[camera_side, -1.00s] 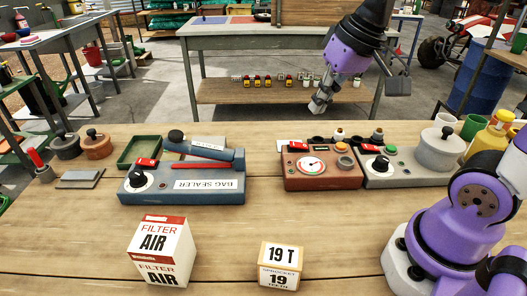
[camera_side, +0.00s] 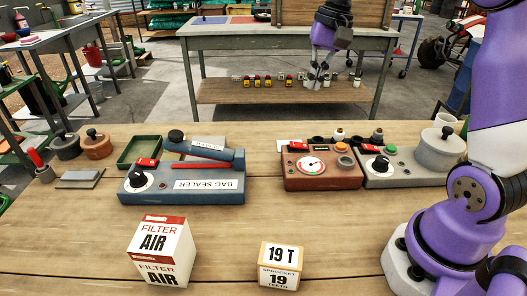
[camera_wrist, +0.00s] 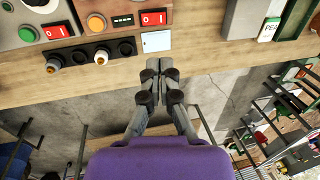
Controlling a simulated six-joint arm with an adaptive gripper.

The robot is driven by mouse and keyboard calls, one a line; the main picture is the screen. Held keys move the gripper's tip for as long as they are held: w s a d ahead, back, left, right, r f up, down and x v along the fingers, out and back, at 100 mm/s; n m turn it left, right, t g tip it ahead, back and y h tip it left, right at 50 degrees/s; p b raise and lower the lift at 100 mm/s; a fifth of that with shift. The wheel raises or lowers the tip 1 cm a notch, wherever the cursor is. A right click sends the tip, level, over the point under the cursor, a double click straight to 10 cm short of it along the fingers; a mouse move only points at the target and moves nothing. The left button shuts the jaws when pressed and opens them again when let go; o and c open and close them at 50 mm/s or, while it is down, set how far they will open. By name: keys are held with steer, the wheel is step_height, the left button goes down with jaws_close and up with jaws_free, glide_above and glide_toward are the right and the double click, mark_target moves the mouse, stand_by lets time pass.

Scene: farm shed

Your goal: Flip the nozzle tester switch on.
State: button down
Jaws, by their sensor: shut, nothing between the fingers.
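The reddish-brown box with a round gauge (camera_side: 322,172) stands on the bench; it looks like the nozzle tester, but I read no name on it. Its red rocker switch (camera_side: 298,147) is at its back left corner. In the wrist view this switch (camera_wrist: 154,18) shows 0 and 1 marks, beside an orange button; I cannot tell which side is pressed. My gripper (camera_side: 317,78) is up beyond the bench's far edge, apart from the box. In the wrist view my gripper (camera_wrist: 160,68) is shut and empty, its tips pointing towards the bench edge below the switch.
A grey unit (camera_side: 400,170) with its own red switch (camera_side: 370,149) adjoins the box. A black nozzle rack (camera_wrist: 90,52) and a white card (camera_wrist: 155,41) lie behind them. A blue bag sealer (camera_side: 215,190) stands left. Filter (camera_side: 160,248) and sprocket (camera_side: 280,265) boxes stand in front.

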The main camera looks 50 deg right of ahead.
mark_target(301, 145)
steer(key=f, duration=0.4)
steer(key=w+a+f, duration=0.1)
steer(key=f, duration=0.4)
steer(key=w+a+f, duration=0.1)
steer(key=f, duration=0.3)
steer(key=shift+f, duration=0.35)
steer(key=shift+a+f, duration=0.1)
steer(key=shift+f, duration=0.15)
steer(key=shift+g+h, duration=0.3)
steer(key=shift+s+d, duration=0.6)
steer(key=shift+d, duration=0.05)
steer(key=shift+r, duration=0.1)
